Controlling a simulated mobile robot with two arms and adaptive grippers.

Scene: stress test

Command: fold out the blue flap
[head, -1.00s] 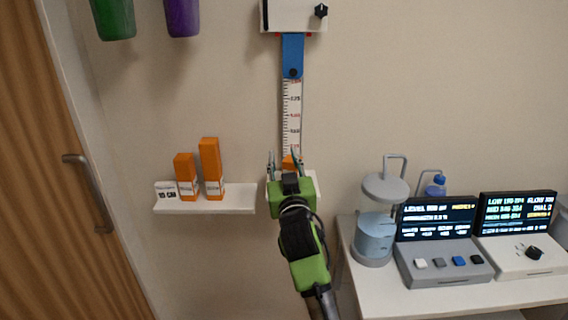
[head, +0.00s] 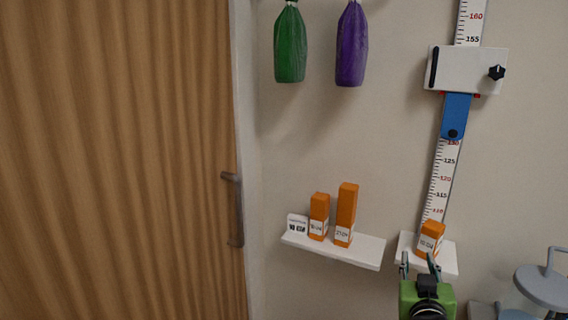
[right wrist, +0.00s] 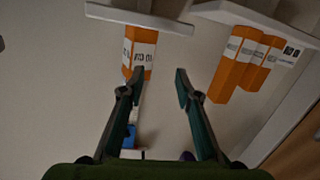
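The blue flap (head: 455,115) hangs down flat along the ruler strip, below the white slider box (head: 466,70) with a black knob. A dark round spot shows near its lower end. My right gripper (head: 420,265) is well below the flap, in front of the small right shelf. Its fingers are apart with nothing between them. In the right wrist view, which looks upside down, the open fingers (right wrist: 155,87) show, and part of the blue flap (right wrist: 131,137) appears beside the left finger. My left gripper is not in view.
An orange block (head: 430,238) stands on the small shelf (head: 408,247) just beyond my right fingers. Two more orange blocks stand on the left shelf (head: 360,254). Green (head: 290,45) and purple (head: 351,45) bottles hang above. A wooden door (head: 110,160) is at left. The wall between is bare.

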